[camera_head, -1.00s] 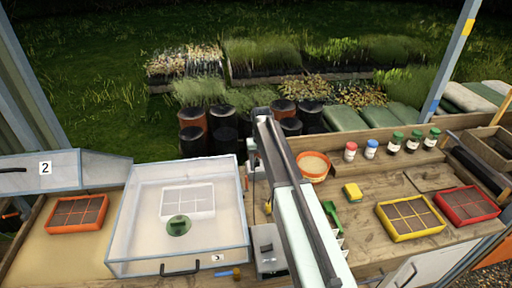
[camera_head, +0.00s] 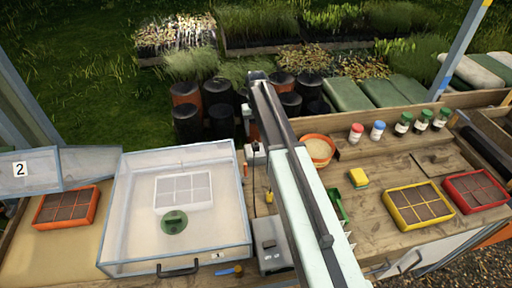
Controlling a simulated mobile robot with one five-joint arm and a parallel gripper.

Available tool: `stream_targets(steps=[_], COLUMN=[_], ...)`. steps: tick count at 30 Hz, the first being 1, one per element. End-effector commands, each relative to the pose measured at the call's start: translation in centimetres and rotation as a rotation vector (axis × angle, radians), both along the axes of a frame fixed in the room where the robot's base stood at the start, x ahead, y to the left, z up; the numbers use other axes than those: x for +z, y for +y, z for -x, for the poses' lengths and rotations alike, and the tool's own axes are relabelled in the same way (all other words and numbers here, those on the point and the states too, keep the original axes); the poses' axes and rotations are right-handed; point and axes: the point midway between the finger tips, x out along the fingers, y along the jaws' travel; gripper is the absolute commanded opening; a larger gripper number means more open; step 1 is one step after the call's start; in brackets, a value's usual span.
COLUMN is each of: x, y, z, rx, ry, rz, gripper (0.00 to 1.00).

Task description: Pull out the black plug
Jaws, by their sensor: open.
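A small pale socket box (camera_head: 256,157) stands at the back of the bench, right of the large clear-lidded box. A small dark piece on its top, which looks like the black plug (camera_head: 256,147), is too small to make out clearly. A thin dark cord runs from there toward the front. My arm crosses the middle of the view, from the lower right to above the back of the bench. My gripper (camera_head: 247,124) hangs from its far end, above and slightly left of the socket box, apart from it. It is open; its fingers are tiny here.
The clear-lidded box (camera_head: 120,225) stands left of my arm. A grey metal box (camera_head: 270,243) sits near the front edge. A yellow sponge (camera_head: 358,178), an orange pot (camera_head: 318,150) and several jars lie to the right. Dark pots (camera_head: 217,125) stand behind the bench.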

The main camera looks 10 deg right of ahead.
Motion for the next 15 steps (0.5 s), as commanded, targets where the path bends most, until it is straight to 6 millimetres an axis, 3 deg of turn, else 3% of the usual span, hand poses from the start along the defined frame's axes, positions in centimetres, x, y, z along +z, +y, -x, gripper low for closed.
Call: stream_targets(steps=[15], x=[-7.2], y=[0.4], z=[0.0], rx=[0.005], ry=[0.000], rz=[0.000], gripper=[0.56])
